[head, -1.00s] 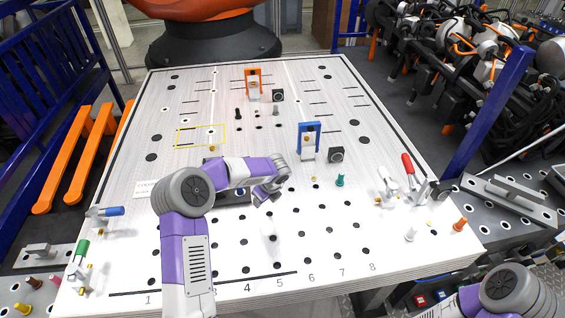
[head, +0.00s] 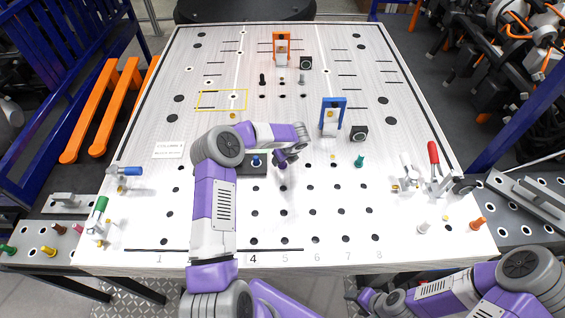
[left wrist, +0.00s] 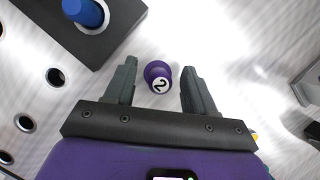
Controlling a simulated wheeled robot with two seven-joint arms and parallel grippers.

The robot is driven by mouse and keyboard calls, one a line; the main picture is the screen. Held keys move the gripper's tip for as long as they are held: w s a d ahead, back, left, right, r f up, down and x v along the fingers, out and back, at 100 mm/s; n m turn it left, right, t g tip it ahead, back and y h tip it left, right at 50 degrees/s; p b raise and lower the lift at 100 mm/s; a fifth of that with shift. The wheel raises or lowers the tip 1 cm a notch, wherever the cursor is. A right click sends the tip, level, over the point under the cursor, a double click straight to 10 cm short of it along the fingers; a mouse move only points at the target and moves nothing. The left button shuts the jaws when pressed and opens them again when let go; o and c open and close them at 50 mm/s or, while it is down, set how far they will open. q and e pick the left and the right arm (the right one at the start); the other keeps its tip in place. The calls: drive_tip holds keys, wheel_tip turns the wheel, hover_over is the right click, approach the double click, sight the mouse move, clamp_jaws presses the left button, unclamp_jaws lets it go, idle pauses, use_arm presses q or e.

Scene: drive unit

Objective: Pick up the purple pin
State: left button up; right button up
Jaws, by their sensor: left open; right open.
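The purple pin (left wrist: 157,78) has a white top marked 2. In the left wrist view it shows between the two dark fingers of my left gripper (left wrist: 160,68), with a clear gap on each side. In the head view, my left gripper (head: 288,158) is low over the middle of the white board, and the pin is mostly hidden there by it. My left gripper is open and holds nothing. My right gripper (head: 370,299) is open at the bottom right, off the board's front edge, far from the pin.
A dark block (head: 252,170) with a blue pin (head: 256,160) stands close left of my left gripper. A teal pin (head: 360,160) and a blue frame (head: 332,115) stand to the right. Toggle clamps (head: 436,165) line the right edge. Holes cover the front board.

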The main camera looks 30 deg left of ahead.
use_arm(q)
clamp_jaws()
idle(0.3)
drive_tip(key=shift+r, duration=0.15)
